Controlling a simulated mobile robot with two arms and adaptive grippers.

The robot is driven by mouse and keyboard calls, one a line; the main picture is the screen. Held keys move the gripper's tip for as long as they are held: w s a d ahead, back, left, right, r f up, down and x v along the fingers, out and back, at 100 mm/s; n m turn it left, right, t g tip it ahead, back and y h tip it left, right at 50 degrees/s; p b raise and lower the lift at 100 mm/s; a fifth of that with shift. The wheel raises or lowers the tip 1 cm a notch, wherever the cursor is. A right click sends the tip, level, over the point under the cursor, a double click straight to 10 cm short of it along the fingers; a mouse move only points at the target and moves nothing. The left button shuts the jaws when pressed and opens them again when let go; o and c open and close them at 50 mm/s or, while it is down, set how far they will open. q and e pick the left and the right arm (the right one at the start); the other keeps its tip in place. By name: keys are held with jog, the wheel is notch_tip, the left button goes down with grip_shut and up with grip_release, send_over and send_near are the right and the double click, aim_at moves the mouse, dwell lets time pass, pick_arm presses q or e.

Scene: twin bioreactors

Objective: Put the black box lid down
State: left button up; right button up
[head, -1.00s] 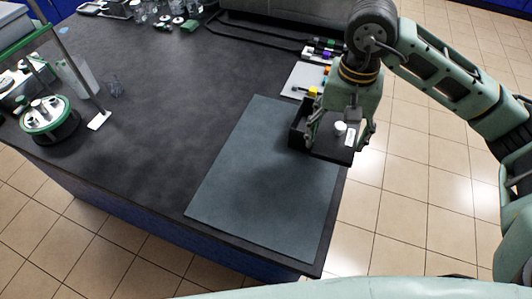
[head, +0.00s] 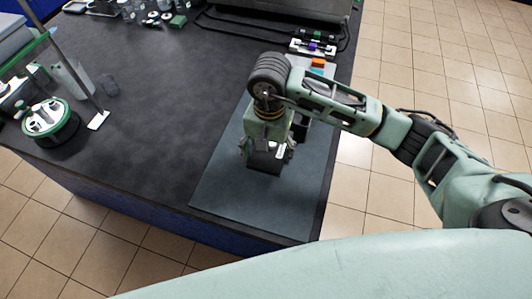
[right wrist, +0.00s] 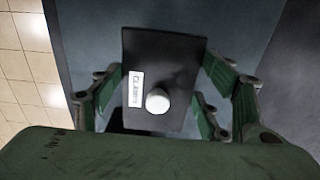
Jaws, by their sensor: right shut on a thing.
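The black box lid (right wrist: 165,60) is a flat dark plate with a round white knob (right wrist: 157,101) and a white printed label (right wrist: 136,87). My right gripper (right wrist: 158,88) is shut on it, with a green finger at each side. In the head view the lid (head: 264,163) shows below my right gripper (head: 267,152), over the grey-blue mat (head: 225,185). I cannot tell whether the lid touches the mat. The black box (head: 300,120) is mostly hidden behind my right arm. My left gripper is not in view.
The near part of the mat is bare. The dark bench (head: 160,110) is clear to the left of the mat. A green-and-white round device (head: 45,118) stands at the far left. Small coloured items (head: 317,63) lie behind my arm, near the right bench edge.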

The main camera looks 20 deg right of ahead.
aim_at(266, 154)
jog(key=shift+w+a+f, duration=0.2)
jog(key=shift+a+f, duration=0.1)
jog(key=shift+f, duration=0.1)
notch_tip(266, 154, down, 4)
jog(key=shift+r+p, duration=0.2)
jog(key=shift+p, duration=0.7)
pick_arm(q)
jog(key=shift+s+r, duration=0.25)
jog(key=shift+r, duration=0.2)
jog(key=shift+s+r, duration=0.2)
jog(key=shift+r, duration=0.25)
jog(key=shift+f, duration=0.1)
pick_arm(e)
jog(key=shift+f, duration=0.1)
jog(key=shift+f+b, duration=0.45)
jog(key=shift+b, duration=0.25)
jog(key=o, duration=1.2)
jog(key=shift+r, duration=0.1)
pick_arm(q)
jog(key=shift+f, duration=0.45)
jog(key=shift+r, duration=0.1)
